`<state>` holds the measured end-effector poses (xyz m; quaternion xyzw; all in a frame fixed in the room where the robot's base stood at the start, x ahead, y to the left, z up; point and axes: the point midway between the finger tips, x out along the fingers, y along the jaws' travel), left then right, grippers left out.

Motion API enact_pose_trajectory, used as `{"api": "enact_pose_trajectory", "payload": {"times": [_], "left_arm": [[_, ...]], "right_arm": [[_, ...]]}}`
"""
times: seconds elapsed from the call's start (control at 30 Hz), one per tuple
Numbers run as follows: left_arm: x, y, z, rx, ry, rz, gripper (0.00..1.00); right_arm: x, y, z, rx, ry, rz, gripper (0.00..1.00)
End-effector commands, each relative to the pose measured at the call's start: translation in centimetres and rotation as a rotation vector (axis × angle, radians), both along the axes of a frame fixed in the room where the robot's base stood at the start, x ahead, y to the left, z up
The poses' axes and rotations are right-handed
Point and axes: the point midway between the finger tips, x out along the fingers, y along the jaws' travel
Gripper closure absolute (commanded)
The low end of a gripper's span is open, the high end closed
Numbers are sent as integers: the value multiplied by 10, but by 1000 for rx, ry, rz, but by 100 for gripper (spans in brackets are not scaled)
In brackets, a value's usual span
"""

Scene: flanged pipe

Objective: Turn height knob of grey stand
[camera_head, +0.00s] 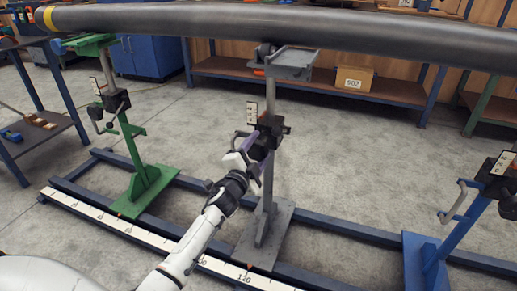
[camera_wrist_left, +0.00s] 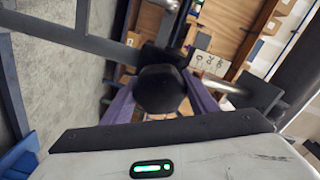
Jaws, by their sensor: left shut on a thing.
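The grey stand (camera_head: 267,190) stands upright in the middle of the head view, its top under the long dark pipe (camera_head: 270,24). A black clamp block (camera_head: 272,127) with a white scale plate (camera_head: 251,112) sits partway up its post. My left gripper (camera_head: 262,146) is at this block, its purple fingers reaching up from the lower left. In the left wrist view the black height knob (camera_wrist_left: 160,90) lies between the two purple fingers, and the gripper is shut on it. The knob is largely hidden in the head view. My right gripper is not in view.
A green stand (camera_head: 140,165) is on the left and a blue stand (camera_head: 455,232) on the right. Both share a blue floor frame (camera_head: 340,230) with a white ruler (camera_head: 130,229). A shelf with a cardboard box (camera_head: 354,79) is behind. Open concrete floor lies between.

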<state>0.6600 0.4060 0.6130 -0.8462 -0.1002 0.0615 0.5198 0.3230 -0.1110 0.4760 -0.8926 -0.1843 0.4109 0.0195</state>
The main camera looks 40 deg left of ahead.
Motion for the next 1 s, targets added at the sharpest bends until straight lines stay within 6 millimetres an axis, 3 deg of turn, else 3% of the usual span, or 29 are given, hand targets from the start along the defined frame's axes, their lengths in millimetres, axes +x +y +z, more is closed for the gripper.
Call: {"api": "enact_pose_trajectory", "payload": {"times": [0.27,0.3,0.4,0.77,1.0], "left_arm": [[-1,0,-2,0,3,0,69],[-1,0,-2,0,3,0,45],[-1,0,-2,-1,3,0,28],[-4,-1,-1,-1,2,0,28],[-41,-11,0,-2,4,-1,28]], "right_arm": [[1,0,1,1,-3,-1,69],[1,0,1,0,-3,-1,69],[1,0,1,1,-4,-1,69],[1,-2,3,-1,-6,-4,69],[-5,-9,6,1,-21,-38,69]]}}
